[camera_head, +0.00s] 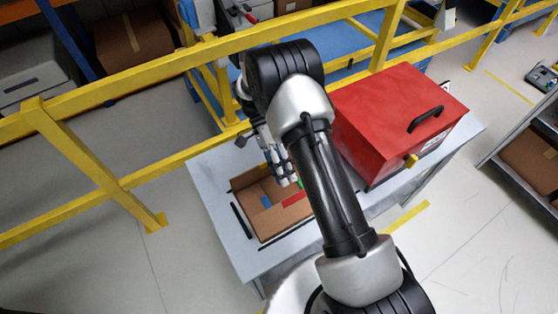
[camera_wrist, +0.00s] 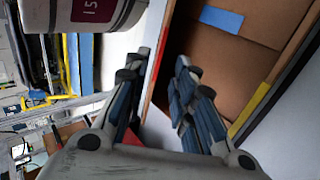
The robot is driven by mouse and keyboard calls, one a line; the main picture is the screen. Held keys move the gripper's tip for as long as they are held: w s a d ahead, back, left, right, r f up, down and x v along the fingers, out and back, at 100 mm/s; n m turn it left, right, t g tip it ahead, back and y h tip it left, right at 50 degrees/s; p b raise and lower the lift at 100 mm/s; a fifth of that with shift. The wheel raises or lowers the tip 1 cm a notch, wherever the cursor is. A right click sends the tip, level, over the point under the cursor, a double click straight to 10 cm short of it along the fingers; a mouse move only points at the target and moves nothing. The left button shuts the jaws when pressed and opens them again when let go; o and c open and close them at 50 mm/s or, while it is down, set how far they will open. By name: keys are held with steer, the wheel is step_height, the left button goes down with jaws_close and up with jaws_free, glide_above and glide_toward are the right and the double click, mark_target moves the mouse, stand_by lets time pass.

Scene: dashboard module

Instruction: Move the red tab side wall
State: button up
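An open brown cardboard box (camera_head: 240,184) lies on the grey table, with a red tab (camera_head: 293,200), a blue tab (camera_head: 266,202) and a partly hidden green tab (camera_head: 299,184). My gripper (camera_head: 284,178) points down over the box's back right part. In the wrist view my gripper (camera_wrist: 161,60) has its fingers apart, with no object held. A box edge with a thin red strip (camera_wrist: 151,88) runs between the fingers in the picture; I cannot tell its depth. The blue tab (camera_wrist: 221,19) and a yellow tab (camera_wrist: 249,109) show to the right.
A red case (camera_head: 385,110) with a black handle stands on the table to the right of my arm. Dark strips (camera_head: 242,220) lie beside the box. Yellow railings (camera_head: 150,75) run behind the table.

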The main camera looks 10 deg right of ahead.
steer(key=v, duration=0.4)
steer(key=shift+w+a+r, duration=0.1)
steer(key=shift+w+r, duration=0.05)
steer(key=shift+c, duration=0.4)
